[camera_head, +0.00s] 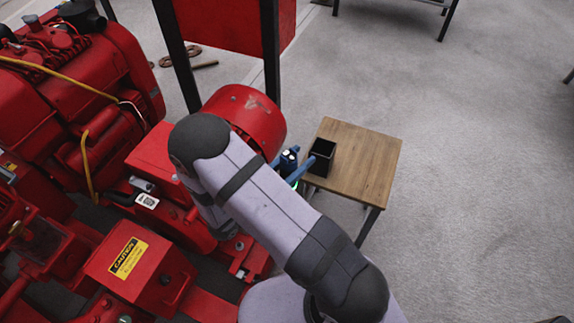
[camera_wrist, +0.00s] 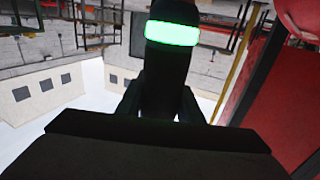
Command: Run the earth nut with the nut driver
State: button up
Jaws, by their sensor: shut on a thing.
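My gripper (camera_wrist: 160,108) is shut on a dark, rounded tool, which I take to be the nut driver (camera_wrist: 168,65). It has a bright green glowing band and stands up between the two fingers in the wrist view. In the head view my arm covers much of the scene. Blue and black parts (camera_head: 289,160) with a small green glow show beside the arm, close to the red round housing (camera_head: 246,117) and the table. I cannot clearly separate tool from gripper there. The earth nut cannot be made out in either view.
A small wooden table (camera_head: 372,165) stands right of the red pumpset (camera_head: 95,100), with an open black box (camera_head: 321,157) on its left edge. A dark frame with a red panel (camera_head: 235,25) rises behind.

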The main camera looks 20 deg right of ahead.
jog(key=w+a+r+n+t+y+p, duration=0.15)
jog(key=w+r+p, duration=0.25)
jog(key=w+r, duration=0.4)
jog(key=w+r+n+t+y+p, duration=0.1)
jog(key=w+r+t+p, duration=0.25)
jog(key=w+r, duration=0.45)
jog(key=w+a+r+n+t+y, duration=0.1)
jog(key=w+a+n+t+y, duration=0.1)
jog(key=w+a, duration=0.5)
jog(key=w+a+r+n+t+y, duration=0.2)
jog(key=w+a+n+y, duration=0.3)
jog(key=w+a+y, duration=0.2)
jog(key=shift+w+a+r+t+p, duration=0.15)
jog(key=shift+w+a+t+p, duration=0.2)
jog(key=shift+w, duration=0.75)
jog(key=shift+n, duration=0.25)
notch_tip(320, 180, down, 8)
jog(key=b, duration=0.6)
jog(key=shift+s+d+f+b, duration=0.1)
jog(key=shift+f+b, duration=0.7)
jog(key=shift+b, duration=0.2)
jog(key=shift+r, duration=0.15)
dwell(0.4)
